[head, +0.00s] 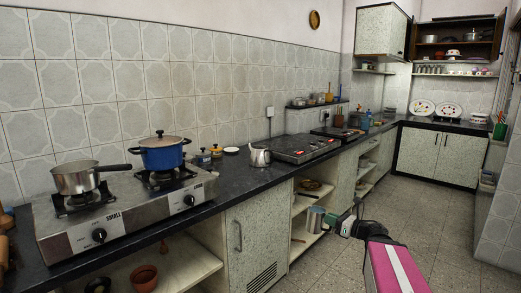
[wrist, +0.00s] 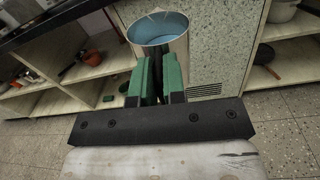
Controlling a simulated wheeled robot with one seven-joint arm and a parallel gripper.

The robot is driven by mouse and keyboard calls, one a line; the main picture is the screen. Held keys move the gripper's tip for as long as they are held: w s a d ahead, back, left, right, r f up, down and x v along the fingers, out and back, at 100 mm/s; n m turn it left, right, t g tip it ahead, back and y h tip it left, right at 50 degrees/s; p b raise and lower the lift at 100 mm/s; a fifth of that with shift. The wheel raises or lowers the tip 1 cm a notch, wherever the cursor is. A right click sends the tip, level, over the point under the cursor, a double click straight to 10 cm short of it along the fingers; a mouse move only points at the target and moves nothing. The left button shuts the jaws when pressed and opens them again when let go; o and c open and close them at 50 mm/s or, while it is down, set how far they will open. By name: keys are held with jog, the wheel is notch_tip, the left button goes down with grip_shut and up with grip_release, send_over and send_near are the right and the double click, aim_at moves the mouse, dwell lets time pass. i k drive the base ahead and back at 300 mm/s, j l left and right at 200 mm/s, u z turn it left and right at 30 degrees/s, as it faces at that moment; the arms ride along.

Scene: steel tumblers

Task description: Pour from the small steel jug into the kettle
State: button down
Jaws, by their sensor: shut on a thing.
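The small steel jug (head: 315,219) is in my gripper (head: 331,223), out over the floor in front of the counter and below the counter top. In the wrist view the jug's rim (wrist: 158,28) is open towards the camera, with a bluish inside; I cannot tell whether that is liquid. The green fingers of my gripper (wrist: 158,72) are shut on its near side. The jug looks about upright in the head view. The steel kettle (head: 259,156) stands on the dark counter, right of the stove, apart from and beyond the jug.
A stove (head: 130,222) with a steel saucepan (head: 82,178) and a blue pot (head: 162,154) is left of the kettle. A second hob (head: 300,148) is right of it. Small jars (head: 204,158) stand behind. The counter front and open shelves (head: 310,190) are close to the jug.

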aim_at(259, 157)
jog(key=i+l+z, duration=0.1)
jog(key=z, duration=0.15)
jog(key=i+z, duration=0.15)
jog(key=z, duration=0.15)
jog(key=i+l+z, duration=0.15)
jog(key=i+z, duration=0.55)
jog(key=i+u, duration=0.3)
jog(key=i+l+u, duration=0.3)
jog(key=u, duration=0.4)
jog(key=i+u, duration=0.1)
jog(key=u, duration=0.3)
jog(key=l+u, duration=0.1)
jog(key=u, duration=0.3)
jog(key=i+l+u, duration=0.1)
jog(key=u, duration=0.3)
jog(key=l+u, duration=0.1)
jog(key=u, duration=0.3)
